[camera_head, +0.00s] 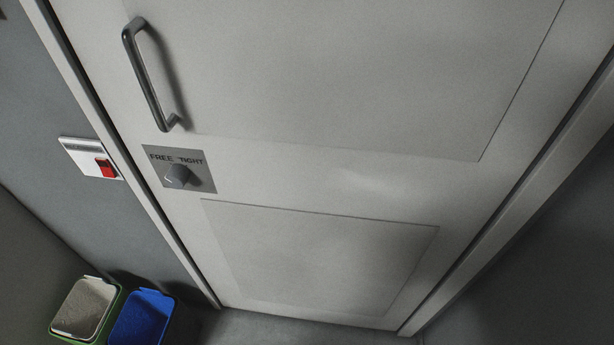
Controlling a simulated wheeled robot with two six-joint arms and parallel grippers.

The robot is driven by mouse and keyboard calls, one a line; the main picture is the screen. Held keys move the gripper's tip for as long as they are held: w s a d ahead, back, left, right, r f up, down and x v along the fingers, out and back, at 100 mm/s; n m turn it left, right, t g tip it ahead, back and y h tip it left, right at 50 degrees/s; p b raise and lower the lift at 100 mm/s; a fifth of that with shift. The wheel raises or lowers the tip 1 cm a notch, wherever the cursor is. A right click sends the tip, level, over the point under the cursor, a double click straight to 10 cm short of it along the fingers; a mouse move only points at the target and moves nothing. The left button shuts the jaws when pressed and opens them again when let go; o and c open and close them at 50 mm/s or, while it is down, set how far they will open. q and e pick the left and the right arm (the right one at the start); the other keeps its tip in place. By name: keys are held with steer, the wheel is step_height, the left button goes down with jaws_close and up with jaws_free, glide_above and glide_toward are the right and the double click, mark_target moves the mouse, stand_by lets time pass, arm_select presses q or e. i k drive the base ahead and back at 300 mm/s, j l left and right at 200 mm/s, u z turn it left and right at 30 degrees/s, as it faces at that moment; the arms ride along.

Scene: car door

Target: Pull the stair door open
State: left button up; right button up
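A pale grey door (320,177) fills most of the head view and appears shut in its frame. A dark metal bar handle (146,80) is mounted upright near the door's left edge. Below it is a square plate (205,180) lettered "FREE" and "TIGHT", with a grey knob (178,175) on it. The door has a large recessed upper panel and a smaller lower panel. Neither of my grippers is in view, and nothing touches the handle.
A white wall plate with a red switch (105,168) is left of the door. A green-rimmed bin (111,306) and a blue bin (143,318) stand on the floor at lower left. Dark wall (530,240) lies to the right. A strip of bare floor (290,328) shows below the door.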

mark_target(340, 157)
steer(key=j, duration=0.85)
steer(key=k+j+z, duration=0.15)
steer(key=j, duration=0.65)
